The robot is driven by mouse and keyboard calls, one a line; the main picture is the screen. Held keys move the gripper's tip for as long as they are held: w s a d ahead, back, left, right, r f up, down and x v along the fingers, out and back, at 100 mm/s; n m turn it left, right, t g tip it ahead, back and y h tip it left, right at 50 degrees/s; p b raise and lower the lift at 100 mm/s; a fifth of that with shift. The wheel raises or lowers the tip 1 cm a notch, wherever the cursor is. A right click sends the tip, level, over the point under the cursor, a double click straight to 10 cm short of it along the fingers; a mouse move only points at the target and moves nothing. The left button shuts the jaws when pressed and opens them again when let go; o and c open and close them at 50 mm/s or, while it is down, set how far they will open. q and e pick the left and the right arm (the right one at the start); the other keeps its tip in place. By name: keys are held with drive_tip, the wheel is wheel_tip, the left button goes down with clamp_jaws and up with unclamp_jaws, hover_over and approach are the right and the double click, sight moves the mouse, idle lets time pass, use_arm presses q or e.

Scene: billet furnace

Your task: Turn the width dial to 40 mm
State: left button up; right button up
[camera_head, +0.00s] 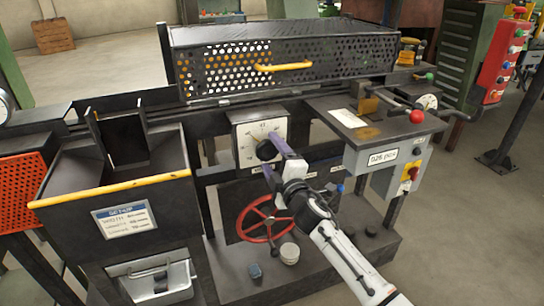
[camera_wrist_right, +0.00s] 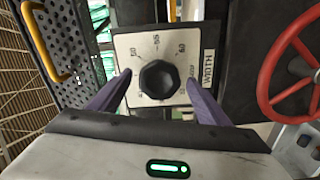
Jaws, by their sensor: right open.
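The width dial is a black faceted knob (camera_wrist_right: 159,79) on a pale square plate (camera_wrist_right: 125,48) marked WIDTH, with a ring of numbers around it. In the head view the knob (camera_head: 266,150) sits on its plate (camera_head: 246,131) at the front of the machine. My right gripper (camera_wrist_right: 158,90) is open, its two purple fingers pointing at the plate, one on either side of the knob with gaps showing. In the head view the right gripper (camera_head: 281,160) is just in front of the dial. The knob's pointer and exact setting cannot be read. My left gripper is not in view.
A red handwheel (camera_head: 243,222) is below the dial. A setup card (camera_head: 124,218) hangs on the left bin under a yellow bar. A perforated guard (camera_head: 225,70) with a yellow handle is above. A red-knobbed lever (camera_head: 416,117) and grey control box (camera_head: 384,158) stand right.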

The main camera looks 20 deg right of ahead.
drive_tip(key=shift+s, duration=0.1)
drive_tip(key=s, duration=1)
drive_tip(key=shift+d, duration=0.2)
drive_tip(key=s+a+f+m+g, duration=0.2)
drive_tip(key=s+f+m+g, duration=0.3)
drive_tip(key=s+f, duration=1)
wheel_tip(320, 180, down, 4)
drive_tip(key=shift+s+a+f+m+y, duration=0.2)
drive_tip(key=shift+s+f+m+y, duration=0.15)
drive_tip(key=shift+m, duration=0.85)
drive_tip(key=s+a+f+m+g, duration=0.1)
drive_tip(key=s+f+m, duration=0.1)
drive_tip(key=s, duration=0.3)
drive_tip(key=s+a+f+m+g, duration=0.1)
drive_tip(key=s+f+m+g, duration=0.1)
drive_tip(key=s+f, duration=0.2)
drive_tip(key=s+f+m+g+y, duration=0.1)
drive_tip(key=s+f+m, duration=0.1)
drive_tip(key=s, duration=0.5)
drive_tip(key=shift+s+a+f+g, duration=0.3)
drive_tip(key=shift+s+a+f, duration=0.1)
drive_tip(key=shift+f, duration=0.15)
drive_tip(key=shift+c, duration=0.4)
